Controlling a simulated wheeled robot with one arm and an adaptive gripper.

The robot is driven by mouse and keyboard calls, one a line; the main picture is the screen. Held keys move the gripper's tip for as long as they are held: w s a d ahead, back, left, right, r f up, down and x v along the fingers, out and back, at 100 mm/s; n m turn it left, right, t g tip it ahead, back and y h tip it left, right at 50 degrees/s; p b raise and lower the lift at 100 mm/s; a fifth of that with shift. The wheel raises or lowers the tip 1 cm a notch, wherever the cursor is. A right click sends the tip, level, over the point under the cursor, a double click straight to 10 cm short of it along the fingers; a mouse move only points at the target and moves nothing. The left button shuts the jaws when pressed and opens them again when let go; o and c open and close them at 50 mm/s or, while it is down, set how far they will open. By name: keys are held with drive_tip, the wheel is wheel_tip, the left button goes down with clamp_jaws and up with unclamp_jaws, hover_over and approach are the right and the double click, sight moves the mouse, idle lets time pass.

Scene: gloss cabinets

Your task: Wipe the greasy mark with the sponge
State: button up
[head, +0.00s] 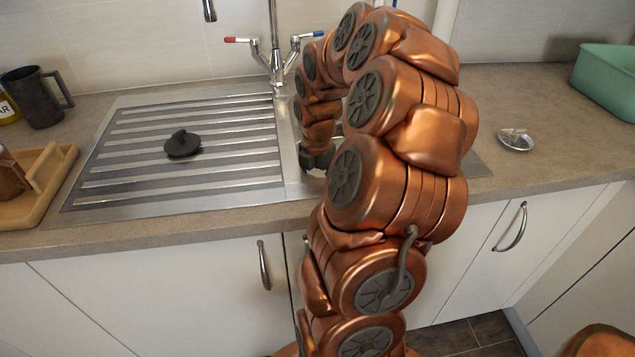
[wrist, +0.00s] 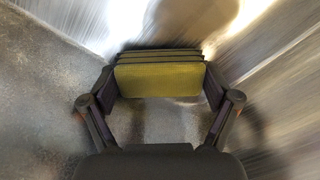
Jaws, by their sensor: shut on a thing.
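My gripper (wrist: 160,82) is shut on a yellow sponge (wrist: 158,80), which has darker layers along its far edge. In the wrist view the sponge sits between the two fingers, over a blurred grey metal surface (wrist: 60,100). Whether it touches that surface, I cannot tell. In the head view my gripper (head: 318,158) shows only in part, low over the sink (head: 294,165), largely behind my copper arm. The sponge is hidden there. I cannot make out the greasy mark in either view. A brownish patch (wrist: 190,18) beyond the sponge may be a reflection.
A ribbed drainboard (head: 120,185) with a black plug (head: 183,145) lies left of the sink. The tap (head: 275,60) stands behind. A mug (head: 38,98) and wooden tray (head: 50,190) are at left. A small metal dish (head: 516,140) and green tub (head: 605,82) are at right.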

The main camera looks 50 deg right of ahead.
drive_tip(key=shift+f, duration=0.45)
drive_tip(key=shift+s+d+r, duration=0.15)
drive_tip(key=shift+s+d, duration=0.95)
drive_tip(key=shift+d, duration=0.3)
drive_tip(key=shift+s+d, duration=1.2)
drive_tip(key=shift+d, duration=0.2)
drive_tip(key=shift+s+d, duration=1.15)
drive_tip(key=shift+d, duration=0.15)
drive_tip(key=shift+f, duration=0.25)
